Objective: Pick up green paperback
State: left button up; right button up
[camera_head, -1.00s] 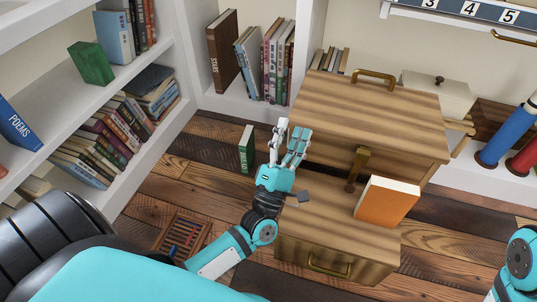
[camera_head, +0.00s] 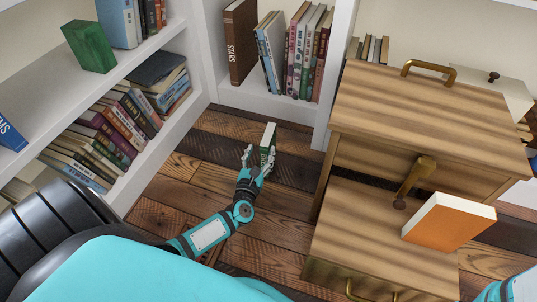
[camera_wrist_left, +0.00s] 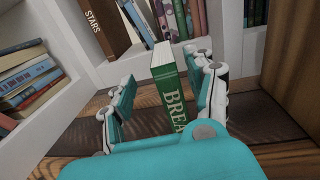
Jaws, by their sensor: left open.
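The green paperback (camera_head: 268,136) stands upright on the plank floor in front of the corner shelves. In the left wrist view the green paperback (camera_wrist_left: 170,95) shows its pale page edge and a green spine with letters starting "BREA". My left gripper (camera_head: 259,155) is at the book from the near side. In the left wrist view its open fingers (camera_wrist_left: 163,84) stand on either side of the book, with visible gaps. The book's lower part is hidden behind the gripper. My right gripper is not in view.
A wooden drawer cabinet (camera_head: 420,110) with its drawer pulled out stands to the right, with an orange book (camera_head: 449,222) on the drawer. Bookshelves (camera_head: 165,135) line the left and back.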

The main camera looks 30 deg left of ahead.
aim_at(268, 136)
pick_arm(q)
jog(key=x, duration=0.3)
jog(key=shift+b, duration=0.4)
jog(key=b+x, duration=0.2)
jog(key=x, duration=0.2)
jog(key=shift+w+d+f+b, duration=0.15)
jog(key=shift+d+f+b, duration=0.05)
jog(key=shift+b, duration=0.15)
jog(key=shift+w+a+r, duration=0.1)
jog(key=shift+w+a, duration=0.05)
jog(key=shift+w, duration=0.4)
grip_shut()
jog(key=shift+r, duration=0.1)
